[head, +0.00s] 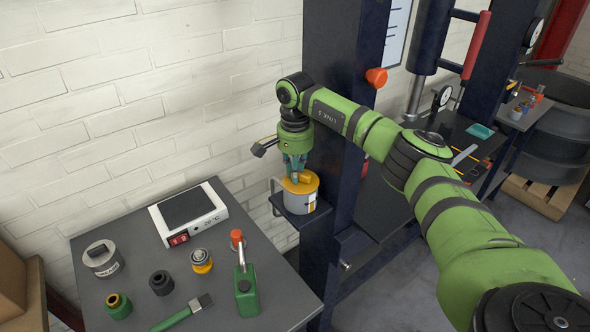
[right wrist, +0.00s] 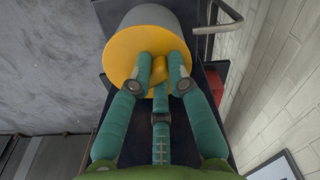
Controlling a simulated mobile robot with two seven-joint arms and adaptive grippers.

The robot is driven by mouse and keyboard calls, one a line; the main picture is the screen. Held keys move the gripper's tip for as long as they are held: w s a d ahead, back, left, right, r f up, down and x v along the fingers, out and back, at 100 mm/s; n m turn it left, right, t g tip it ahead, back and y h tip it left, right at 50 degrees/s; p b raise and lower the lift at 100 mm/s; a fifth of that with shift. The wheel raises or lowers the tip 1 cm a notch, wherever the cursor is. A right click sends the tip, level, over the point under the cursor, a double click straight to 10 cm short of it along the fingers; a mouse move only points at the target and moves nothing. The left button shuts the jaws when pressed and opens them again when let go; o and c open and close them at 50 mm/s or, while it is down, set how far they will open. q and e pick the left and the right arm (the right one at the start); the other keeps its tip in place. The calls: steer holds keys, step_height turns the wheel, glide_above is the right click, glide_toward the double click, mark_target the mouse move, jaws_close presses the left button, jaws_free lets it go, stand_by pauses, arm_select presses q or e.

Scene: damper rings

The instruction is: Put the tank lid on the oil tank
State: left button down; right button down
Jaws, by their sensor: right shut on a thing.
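The oil tank (head: 301,201) is a grey cylinder on a small dark shelf on the dark column. The yellow tank lid (head: 311,184) lies on its top, over the opening. My right gripper (head: 297,178) points down at the lid, its fingers closed around the raised yellow knob. In the right wrist view the fingers (right wrist: 161,78) grip the knob of the yellow lid (right wrist: 122,55), and the grey tank (right wrist: 150,16) shows behind it. The lid looks seated on the tank; whether a thin gap remains I cannot tell. My left gripper is not in view.
A bent grey rail (head: 273,197) stands beside the tank. The dark table (head: 145,285) at lower left holds a hot plate (head: 188,213), a green oil can (head: 247,291), a brush (head: 184,313) and several small parts. An orange knob (head: 376,77) juts from the column.

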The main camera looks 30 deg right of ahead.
steer(key=shift+f, duration=0.2)
steer(key=c, duration=1.1)
jaws_free()
step_height(320, 180, up, 12)
